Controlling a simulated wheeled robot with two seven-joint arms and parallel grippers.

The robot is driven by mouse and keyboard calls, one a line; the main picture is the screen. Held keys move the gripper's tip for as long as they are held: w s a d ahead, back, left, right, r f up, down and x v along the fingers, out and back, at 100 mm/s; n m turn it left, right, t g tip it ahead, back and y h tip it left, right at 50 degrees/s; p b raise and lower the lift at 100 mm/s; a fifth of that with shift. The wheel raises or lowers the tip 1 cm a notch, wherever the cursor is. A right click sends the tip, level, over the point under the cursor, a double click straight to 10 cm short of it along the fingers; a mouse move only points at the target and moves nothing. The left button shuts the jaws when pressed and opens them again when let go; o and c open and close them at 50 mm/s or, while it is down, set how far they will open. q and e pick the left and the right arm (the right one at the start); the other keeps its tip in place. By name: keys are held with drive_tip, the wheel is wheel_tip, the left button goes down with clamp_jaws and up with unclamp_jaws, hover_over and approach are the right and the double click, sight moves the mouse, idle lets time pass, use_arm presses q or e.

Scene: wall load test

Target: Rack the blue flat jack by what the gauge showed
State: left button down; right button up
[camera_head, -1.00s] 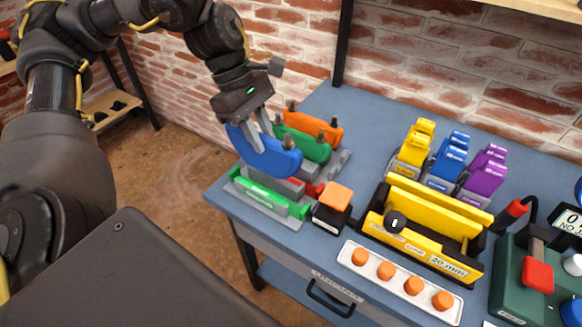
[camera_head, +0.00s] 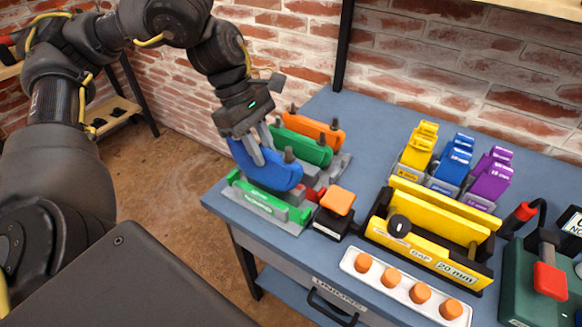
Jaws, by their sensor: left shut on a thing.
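The blue flat jack (camera_head: 268,173) is a rounded blue plate with dark stubs on top. My left gripper (camera_head: 261,152) is shut on it and holds it upright, over or just behind the green-fronted rack (camera_head: 262,200) at the bench's left corner. Whether it touches the rack I cannot tell. A green jack (camera_head: 303,148) and an orange jack (camera_head: 316,127) stand behind it in grey holders. A gauge with a display (camera_head: 574,220) is cut off at the right edge, and its reading is not legible. My right gripper is not in view.
A black box with an orange top (camera_head: 337,205) stands just right of the rack. A yellow gap fixture (camera_head: 428,240) marked 20 mm is beside it. A white tray of orange knobs (camera_head: 403,287) lies in front. Yellow, blue and purple blocks (camera_head: 454,160) stand behind.

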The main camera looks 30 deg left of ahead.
sight(264, 168)
use_arm(q)
drive_tip(key=shift+f+b, duration=0.3)
drive_tip(key=shift+f, duration=0.1)
drive_tip(key=shift+f+b, duration=0.8)
drive_tip(key=shift+f, duration=0.25)
drive_tip(key=shift+f, duration=0.3)
idle(0.3)
drive_tip(key=shift+f+b, duration=0.45)
drive_tip(key=shift+b, duration=0.1)
drive_tip(key=shift+f+b, duration=0.3)
drive_tip(key=shift+f, duration=0.05)
drive_tip(key=shift+f, duration=0.35)
